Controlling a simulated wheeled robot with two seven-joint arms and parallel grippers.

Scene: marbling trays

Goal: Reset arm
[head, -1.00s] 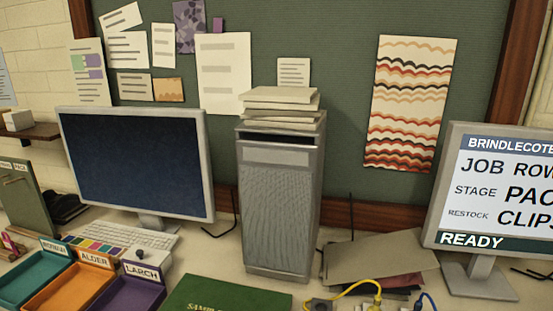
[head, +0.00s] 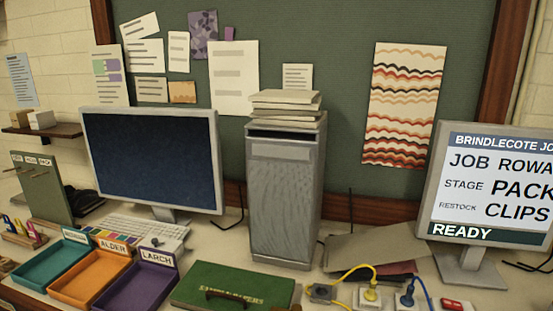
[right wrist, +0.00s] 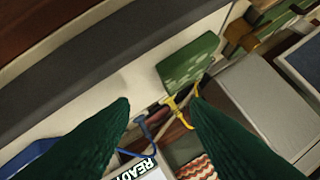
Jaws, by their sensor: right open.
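My right gripper (right wrist: 160,115) is open in the right wrist view, its two dark green fingers wide apart with nothing between them. Past the fingers, at a distance, the green book-like case (right wrist: 188,62) and a yellow cord (right wrist: 183,112) show. In the head view the green case (head: 232,287) lies at the front of the desk, with a dark handle on it. Neither gripper shows in the head view, and my left gripper is in no view.
Teal (head: 20,277), orange (head: 58,292) and purple (head: 107,303) trays stand at the front left. A monitor (head: 152,160), a grey tower (head: 282,195) and a screen reading READY (head: 490,232) stand behind. Yellow and blue corded plugs (head: 371,295) lie at the front right.

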